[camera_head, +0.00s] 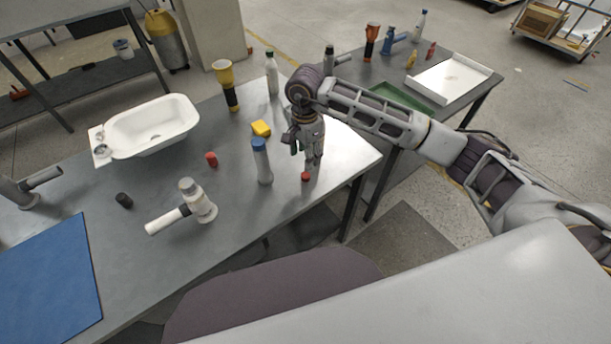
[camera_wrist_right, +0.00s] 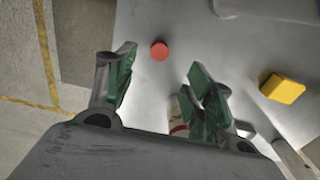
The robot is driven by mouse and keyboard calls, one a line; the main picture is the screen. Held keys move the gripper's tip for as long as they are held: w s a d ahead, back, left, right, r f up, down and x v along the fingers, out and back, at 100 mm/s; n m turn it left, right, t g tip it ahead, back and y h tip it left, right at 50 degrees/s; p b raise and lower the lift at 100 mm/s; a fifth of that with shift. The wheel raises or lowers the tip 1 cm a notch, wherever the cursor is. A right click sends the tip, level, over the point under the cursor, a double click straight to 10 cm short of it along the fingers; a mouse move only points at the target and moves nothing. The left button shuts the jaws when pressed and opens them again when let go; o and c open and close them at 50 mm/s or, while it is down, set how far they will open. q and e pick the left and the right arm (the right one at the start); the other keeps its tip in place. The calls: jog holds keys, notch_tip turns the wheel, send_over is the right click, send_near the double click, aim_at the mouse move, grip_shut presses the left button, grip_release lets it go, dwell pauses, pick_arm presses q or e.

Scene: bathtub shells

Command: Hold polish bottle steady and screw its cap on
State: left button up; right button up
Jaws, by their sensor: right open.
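My right gripper (camera_head: 309,158) is open and empty, pointing down above the right end of the grey table. In the right wrist view its green-padded fingers (camera_wrist_right: 162,66) are spread apart. A small red cap (camera_head: 305,176) lies on the table just below the fingers; it also shows in the wrist view (camera_wrist_right: 159,50). A pale bottle with a blue top (camera_head: 262,163) stands upright to the left of the gripper. A white bottle (camera_head: 272,77) stands farther back, upright. Which bottle is the polish bottle I cannot tell. My left gripper is not in view.
A yellow block (camera_head: 261,128) and another small red piece (camera_head: 211,159) lie nearby. A white pipe fitting (camera_head: 198,201), a black cylinder (camera_head: 123,200), a flashlight (camera_head: 228,86), a white tub (camera_head: 150,126) and a blue mat (camera_head: 45,280) occupy the table. A second table holds a white tray (camera_head: 449,77).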

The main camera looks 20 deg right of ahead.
aim_at(306, 175)
notch_tip(306, 175, down, 4)
jog(key=shift+r, duration=0.1)
jog(key=shift+f, duration=0.25)
jog(key=shift+f+p, duration=0.35)
jog(key=shift+f, duration=0.55)
notch_tip(306, 175, down, 2)
jog(key=shift+f, duration=0.6)
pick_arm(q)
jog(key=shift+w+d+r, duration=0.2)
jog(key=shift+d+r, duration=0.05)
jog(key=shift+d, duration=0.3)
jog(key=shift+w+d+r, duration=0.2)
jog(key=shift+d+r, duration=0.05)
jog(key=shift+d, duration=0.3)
